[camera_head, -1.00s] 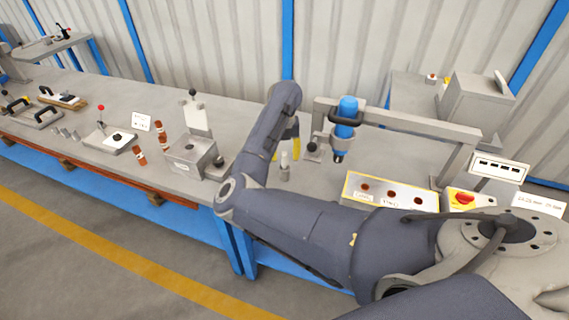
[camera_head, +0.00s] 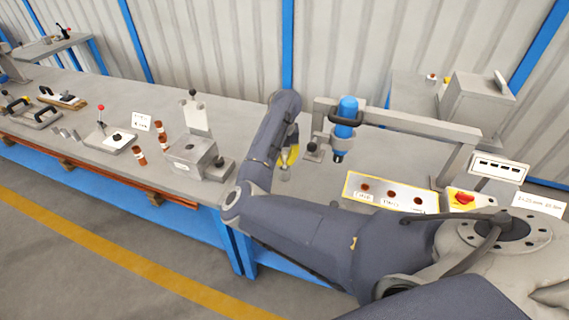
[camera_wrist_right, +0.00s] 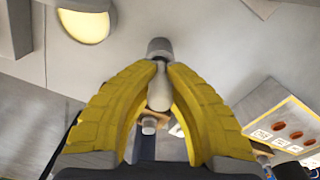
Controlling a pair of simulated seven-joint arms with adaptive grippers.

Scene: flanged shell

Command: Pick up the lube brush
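The lube brush is a small pale, grey-ended piece beside my right fingers in the head view (camera_head: 285,172). In the right wrist view its pale shaft (camera_wrist_right: 159,92) stands between the yellow fingers, with a grey end (camera_wrist_right: 160,47) past the fingertips. My right gripper (camera_wrist_right: 160,66) has its fingertips drawn together around the brush, touching it from both sides. In the head view the right gripper (camera_head: 289,157) is partly behind my right arm. Whether the brush touches the table cannot be told. My left gripper is not in view.
A grey block fixture (camera_head: 193,158) stands left of the gripper. Brown-red cylinders (camera_head: 139,156) and a lever plate (camera_head: 110,138) are further left on the bench.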

